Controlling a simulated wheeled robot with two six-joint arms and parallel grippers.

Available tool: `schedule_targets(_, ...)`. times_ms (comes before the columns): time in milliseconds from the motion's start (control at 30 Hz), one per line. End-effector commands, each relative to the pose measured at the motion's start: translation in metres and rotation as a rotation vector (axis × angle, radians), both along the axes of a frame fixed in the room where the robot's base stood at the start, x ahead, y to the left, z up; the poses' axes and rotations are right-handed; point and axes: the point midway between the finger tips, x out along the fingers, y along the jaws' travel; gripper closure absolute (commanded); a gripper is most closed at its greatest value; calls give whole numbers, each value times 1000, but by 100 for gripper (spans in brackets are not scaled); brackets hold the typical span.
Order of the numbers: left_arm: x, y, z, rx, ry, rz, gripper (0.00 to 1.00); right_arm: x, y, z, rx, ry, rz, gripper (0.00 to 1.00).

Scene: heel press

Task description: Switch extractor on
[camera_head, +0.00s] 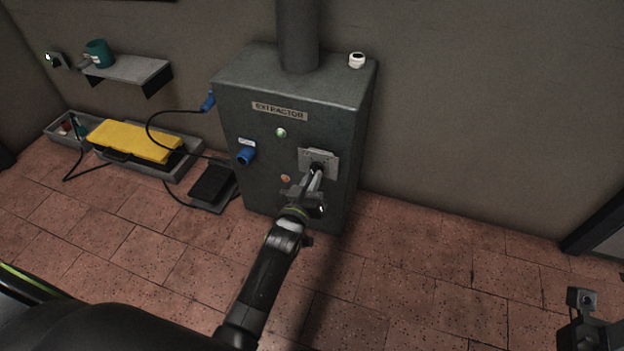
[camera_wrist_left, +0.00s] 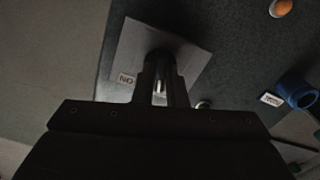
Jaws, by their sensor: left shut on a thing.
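The extractor (camera_head: 265,165) is a dark grey cabinet with a name label, standing against the wall. Its switch is on a pale plate (camera_head: 328,156) on the right of the front; in the left wrist view the plate (camera_wrist_left: 135,45) carries an "ON" label. My left gripper (camera_head: 318,168) is at the plate, its fingers shut around the rotary switch knob (camera_wrist_left: 160,86), which they mostly hide. A round green lamp (camera_head: 281,132) and an orange button (camera_head: 285,179) are also on the front. My right gripper (camera_head: 585,315) shows only partly at the lower right, away from the extractor.
Blue connectors with black cables are on the left part of the extractor; one is a blue socket (camera_head: 246,155). A wall shelf (camera_head: 130,68) holds a teal cup (camera_head: 98,53).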

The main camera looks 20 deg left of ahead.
Motion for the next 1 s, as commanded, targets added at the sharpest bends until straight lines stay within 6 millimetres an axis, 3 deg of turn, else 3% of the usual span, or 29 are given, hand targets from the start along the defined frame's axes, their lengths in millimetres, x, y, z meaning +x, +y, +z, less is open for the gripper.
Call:
schedule_targets(600,0,1,-1,582,-18,0,100,1,0,-3,11,-13,-8,48)
schedule_targets(1000,0,1,-1,849,-26,-1,100,1,1,-4,10,-13,-10,48)
